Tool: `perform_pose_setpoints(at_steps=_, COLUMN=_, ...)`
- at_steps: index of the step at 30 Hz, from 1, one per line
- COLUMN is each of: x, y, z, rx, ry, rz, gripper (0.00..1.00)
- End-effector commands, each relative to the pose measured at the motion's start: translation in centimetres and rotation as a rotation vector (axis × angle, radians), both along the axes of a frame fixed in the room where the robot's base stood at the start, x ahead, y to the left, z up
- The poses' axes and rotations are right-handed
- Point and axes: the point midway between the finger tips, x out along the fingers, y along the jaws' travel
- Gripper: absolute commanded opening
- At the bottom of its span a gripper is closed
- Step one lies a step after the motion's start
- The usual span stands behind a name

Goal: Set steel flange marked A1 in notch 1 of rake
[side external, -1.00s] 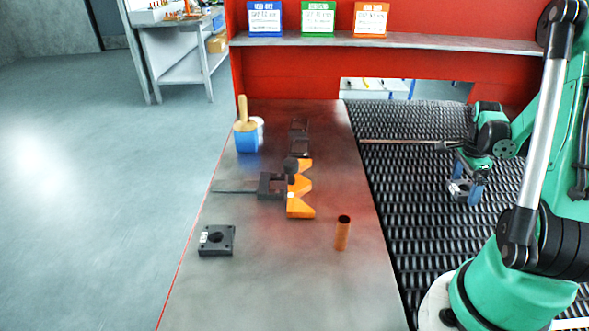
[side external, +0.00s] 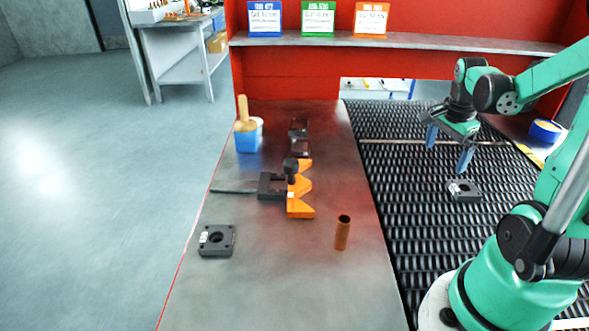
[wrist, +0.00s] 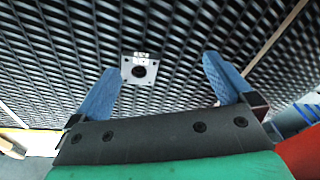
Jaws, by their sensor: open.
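A dark square steel flange (side external: 463,191) with a pale label lies on the mesh belt; it also shows in the wrist view (wrist: 139,68), with its label too small to read. A second square flange (side external: 217,240) with a white label lies at the table's front left; its mark is not legible. The orange toothed rake (side external: 301,190) stands mid-table, and its notch numbers cannot be made out. My gripper (side external: 447,150), with blue fingers, is open and empty above the belt, up and left of the belt flange. In the wrist view it (wrist: 160,85) has the flange ahead between its fingers, apart from them.
A black clamp-like piece (side external: 271,186) touches the rake's left side. A copper tube (side external: 342,233) stands front right of it. A blue pot with a brush (side external: 248,138) and dark frames (side external: 300,140) stand behind.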

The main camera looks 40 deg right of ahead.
Motion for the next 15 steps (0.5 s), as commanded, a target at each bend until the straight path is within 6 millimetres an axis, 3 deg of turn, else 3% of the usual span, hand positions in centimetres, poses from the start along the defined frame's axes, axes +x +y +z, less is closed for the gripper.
perform_pose_setpoints(at_steps=3, x=4.8, y=6.3, z=2.4, rx=-0.090, ry=-0.054, rz=0.515, gripper=1.00)
perform_pose_setpoints(at_steps=6, x=7.3, y=12.1, z=3.9, rx=-0.189, ry=-0.104, rz=0.955, gripper=1.00)
perform_pose_setpoints(at_steps=9, x=8.3, y=17.3, z=4.8, rx=-0.294, ry=-0.154, rz=1.335, gripper=1.00)
perform_pose_setpoints(at_steps=12, x=8.4, y=21.3, z=5.3, rx=-0.389, ry=-0.199, rz=1.619, gripper=1.00)
perform_pose_setpoints(at_steps=15, x=8.2, y=23.7, z=5.6, rx=-0.458, ry=-0.228, rz=1.797, gripper=1.00)
